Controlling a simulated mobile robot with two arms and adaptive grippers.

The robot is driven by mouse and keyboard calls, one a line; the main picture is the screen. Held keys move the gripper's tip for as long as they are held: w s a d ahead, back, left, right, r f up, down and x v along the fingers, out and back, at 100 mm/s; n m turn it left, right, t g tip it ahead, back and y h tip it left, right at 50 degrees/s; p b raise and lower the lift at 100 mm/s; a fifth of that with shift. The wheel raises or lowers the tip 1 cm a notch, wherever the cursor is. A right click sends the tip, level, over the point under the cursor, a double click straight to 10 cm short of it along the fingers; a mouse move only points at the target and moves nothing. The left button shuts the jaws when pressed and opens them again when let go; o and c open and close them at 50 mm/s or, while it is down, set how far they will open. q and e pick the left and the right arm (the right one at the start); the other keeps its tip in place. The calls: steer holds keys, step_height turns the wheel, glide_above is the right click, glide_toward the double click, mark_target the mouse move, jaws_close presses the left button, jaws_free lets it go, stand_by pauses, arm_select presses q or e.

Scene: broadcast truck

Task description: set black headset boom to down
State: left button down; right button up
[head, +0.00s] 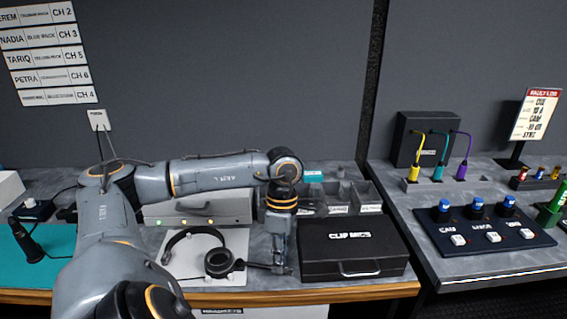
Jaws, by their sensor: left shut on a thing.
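The black headset (196,236) lies on a pale mat (225,276) near the front of the left table. One ear cup (219,262) faces up, and the thin boom (255,266) runs from it to the right. My left gripper (279,264) points down at the boom's far end, between the headset and the black case. It is shut on the boom's tip; its fingers hide part of that end. My right gripper is not in view.
The black CLIP MICS case (352,246) stands close to the right of my left gripper. Behind are a grey unit with lit buttons (190,208) and divided bins (342,196). A teal mat (50,262) lies left. A second table (440,262) holds a button panel (484,228) and coloured cables.

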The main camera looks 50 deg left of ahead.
arm_select(q)
steer(key=shift+s+d+m+y+b, duration=0.15)
steer(key=shift+s+d+m+b, duration=0.2)
steer(key=shift+s+m, duration=0.35)
steer(key=shift+s+d+m+y+b, duration=0.15)
steer(key=shift+s+d+m+b, duration=0.15)
steer(key=shift+m, duration=0.6)
steer(key=c, duration=1.5)
jaws_free()
steer(key=shift+s+a, duration=0.1)
steer(key=shift+o, duration=0.2)
steer(key=shift+r, duration=0.5)
step_height(320, 180, up, 6)
steer(key=w, duration=0.1)
steer(key=shift+w+a+r, duration=0.15)
steer(key=shift+a+r, duration=0.05)
steer(key=shift+a, duration=0.1)
steer(key=shift+c, duration=0.2)
